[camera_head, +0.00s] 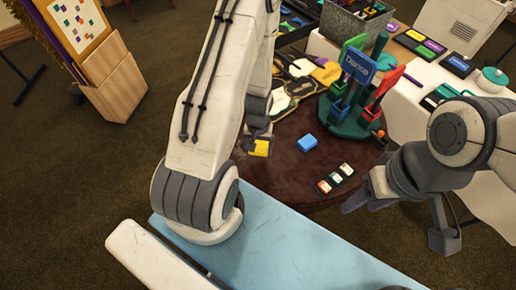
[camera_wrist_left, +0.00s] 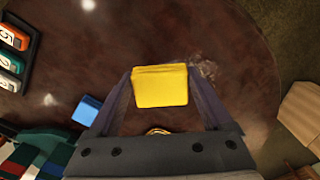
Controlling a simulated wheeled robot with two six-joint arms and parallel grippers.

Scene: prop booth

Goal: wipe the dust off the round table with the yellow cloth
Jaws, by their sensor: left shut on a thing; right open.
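The round table (camera_head: 290,185) has a dark reddish-brown top. It also fills much of the left wrist view (camera_wrist_left: 110,45). My left gripper (camera_head: 258,150) is over the table's left part, shut on the yellow cloth (camera_head: 260,147). In the left wrist view the cloth (camera_wrist_left: 160,86) is a small folded pad between the two fingers. A greyish dusty patch (camera_wrist_left: 207,70) shows just right of the cloth; I cannot tell whether the cloth touches the top. My right gripper (camera_head: 398,215) is open and empty near the table's right front edge.
A blue block (camera_head: 307,143) and a black tray (camera_head: 336,178) of small labelled pieces stand on the table. A green stand (camera_head: 350,122) with coloured uprights and a blue sign (camera_head: 358,65) is at the back. A light-blue surface (camera_head: 270,240) lies in front.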

